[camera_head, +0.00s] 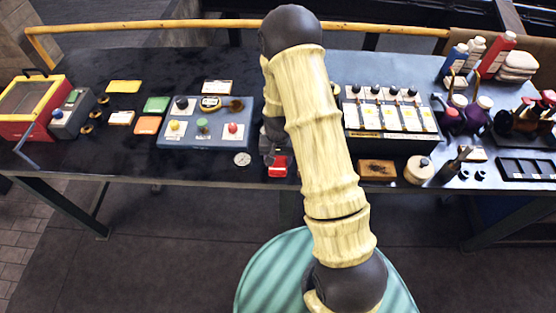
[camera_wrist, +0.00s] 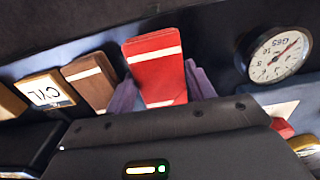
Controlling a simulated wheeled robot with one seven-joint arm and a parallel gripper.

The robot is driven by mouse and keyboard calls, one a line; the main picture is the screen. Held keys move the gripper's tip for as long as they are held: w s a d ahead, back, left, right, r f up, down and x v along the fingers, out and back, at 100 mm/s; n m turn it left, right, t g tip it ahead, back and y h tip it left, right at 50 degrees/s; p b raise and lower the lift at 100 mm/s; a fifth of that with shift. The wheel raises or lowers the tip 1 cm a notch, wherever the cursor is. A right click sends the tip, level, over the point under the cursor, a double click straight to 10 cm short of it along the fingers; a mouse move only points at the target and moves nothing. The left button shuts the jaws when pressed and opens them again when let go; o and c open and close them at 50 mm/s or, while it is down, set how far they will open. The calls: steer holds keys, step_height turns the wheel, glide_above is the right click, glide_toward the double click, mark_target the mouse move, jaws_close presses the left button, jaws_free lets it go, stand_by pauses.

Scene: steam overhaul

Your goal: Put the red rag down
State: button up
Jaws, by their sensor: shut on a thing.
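The red rag (camera_wrist: 155,65) is a folded red piece with a white stripe. In the wrist view it is between the two purple-grey fingers of my gripper (camera_wrist: 161,88), which is shut on it. In the head view the red rag (camera_head: 278,166) shows at the table's front edge, just below my dark gripper (camera_head: 273,140), which my arm partly hides. I cannot tell whether the rag touches the tabletop.
The dark table (camera_head: 120,165) carries a blue-grey button panel (camera_head: 205,143) left of my gripper and a row of yellow-white switches (camera_head: 390,118) to the right. A round gauge (camera_head: 242,159) lies close to the rag's left. A wooden block (camera_head: 377,170) sits to the right.

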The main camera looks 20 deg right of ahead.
mark_target(278, 160)
steer(key=shift+f, duration=0.55)
steer(key=shift+f, duration=0.1)
steer(key=o, duration=0.9)
step_height(278, 160, up, 12)
steer(key=shift+r+b, duration=0.15)
steer(key=shift+b, duration=1.1)
